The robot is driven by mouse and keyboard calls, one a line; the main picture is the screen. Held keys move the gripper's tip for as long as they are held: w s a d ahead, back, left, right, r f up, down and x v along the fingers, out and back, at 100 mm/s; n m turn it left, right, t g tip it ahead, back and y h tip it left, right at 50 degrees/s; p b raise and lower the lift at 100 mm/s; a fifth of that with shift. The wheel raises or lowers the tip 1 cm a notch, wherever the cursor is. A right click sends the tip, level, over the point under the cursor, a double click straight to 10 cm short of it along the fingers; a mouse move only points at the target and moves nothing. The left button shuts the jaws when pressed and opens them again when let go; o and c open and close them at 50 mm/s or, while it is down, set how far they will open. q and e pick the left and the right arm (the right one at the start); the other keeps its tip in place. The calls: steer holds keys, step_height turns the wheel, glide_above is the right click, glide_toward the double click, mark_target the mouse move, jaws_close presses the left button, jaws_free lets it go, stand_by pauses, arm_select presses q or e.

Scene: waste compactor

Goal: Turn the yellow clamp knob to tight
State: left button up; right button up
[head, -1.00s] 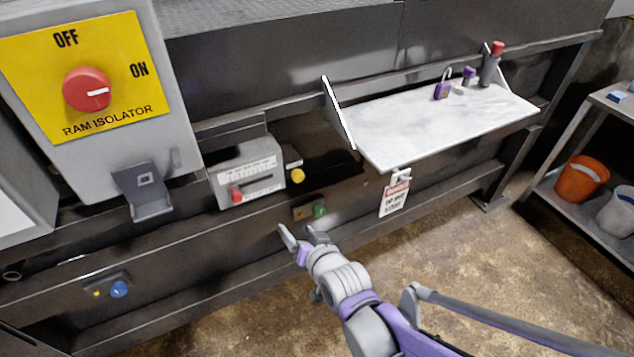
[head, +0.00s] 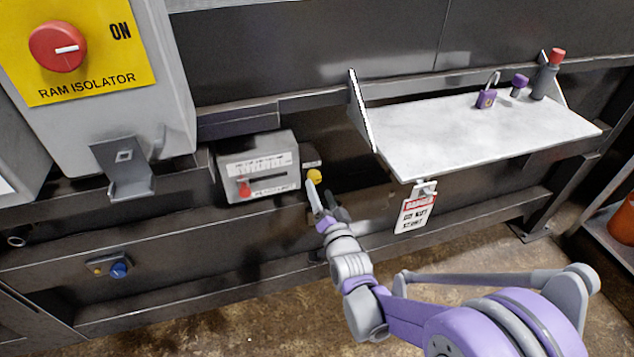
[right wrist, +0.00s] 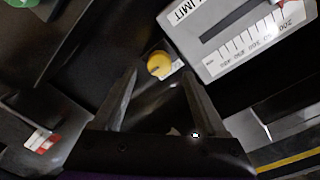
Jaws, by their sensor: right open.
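The yellow clamp knob (head: 314,176) sits on a small plate at the right side of a grey scale box. It also shows in the right wrist view (right wrist: 159,65), ahead of the fingers and between their lines. My right gripper (head: 328,204) is open and empty, just below the knob in the head view. In the right wrist view its two fingers (right wrist: 160,85) stand apart, and I see no contact with the knob. My left gripper is in neither view.
The grey scale box (head: 258,167) with a red slider stands left of the knob. A white shelf (head: 470,135) with a purple padlock (head: 486,98) and a danger tag (head: 415,213) is to the right. A blue knob (head: 119,269) sits lower left. A green knob (right wrist: 22,2) shows in the wrist view.

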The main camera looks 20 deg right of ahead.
mark_target(316, 180)
steer(key=shift+w, duration=2.2)
steer(key=shift+c, duration=0.2)
jaws_close()
